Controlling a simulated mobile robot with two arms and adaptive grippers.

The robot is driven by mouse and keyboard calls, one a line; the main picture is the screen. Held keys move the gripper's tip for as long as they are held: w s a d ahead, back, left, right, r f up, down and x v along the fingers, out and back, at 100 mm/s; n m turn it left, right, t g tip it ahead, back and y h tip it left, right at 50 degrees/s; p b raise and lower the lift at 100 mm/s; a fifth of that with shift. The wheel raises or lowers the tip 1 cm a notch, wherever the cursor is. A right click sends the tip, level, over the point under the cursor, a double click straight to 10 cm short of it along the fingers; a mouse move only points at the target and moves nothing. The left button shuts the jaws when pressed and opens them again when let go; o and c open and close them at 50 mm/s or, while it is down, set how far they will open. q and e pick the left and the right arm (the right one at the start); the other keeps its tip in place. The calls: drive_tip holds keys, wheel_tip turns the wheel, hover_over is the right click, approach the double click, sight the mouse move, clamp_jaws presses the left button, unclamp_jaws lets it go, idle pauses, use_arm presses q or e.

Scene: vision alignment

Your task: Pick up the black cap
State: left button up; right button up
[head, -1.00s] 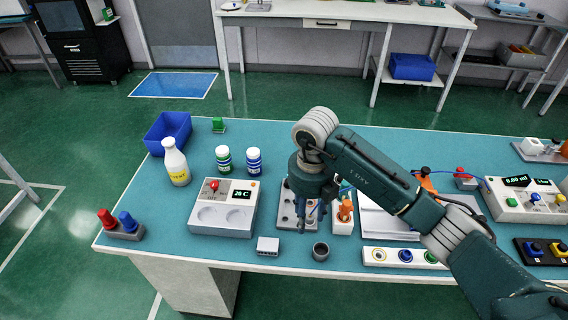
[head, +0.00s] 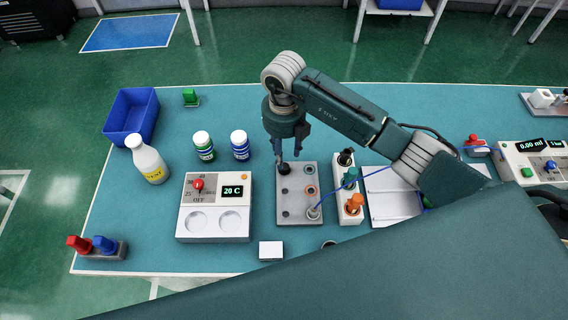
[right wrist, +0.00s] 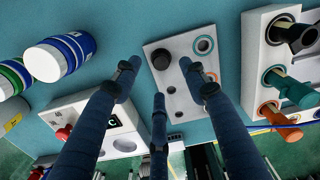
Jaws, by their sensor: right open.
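The black cap (head: 284,169) is a short dark round piece at the far left corner of a grey plate with holes (head: 300,215). In the right wrist view the black cap (right wrist: 161,60) shows between my spread fingers. My right gripper (head: 288,155) is open and empty, pointing down just above the cap; its fingers (right wrist: 160,75) appear around the cap in the right wrist view. I cannot tell whether they touch it. My left gripper is not in view.
A white rack (head: 349,215) with black, teal and orange pieces stands right of the plate. A white device with a display (head: 214,226) is on the left. Two capped bottles (head: 239,148) stand behind it. A blue cable (head: 344,193) runs from the plate.

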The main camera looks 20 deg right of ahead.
sight(285, 165)
wheel_tip(285, 165, down, 5)
drive_tip(key=shift+s+r+p, duration=0.1)
drive_tip(key=shift+p, duration=1.15)
drive_tip(key=shift+f, duration=0.55)
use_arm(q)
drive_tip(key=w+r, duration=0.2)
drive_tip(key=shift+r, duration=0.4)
use_arm(e)
drive_tip(key=c, duration=0.8)
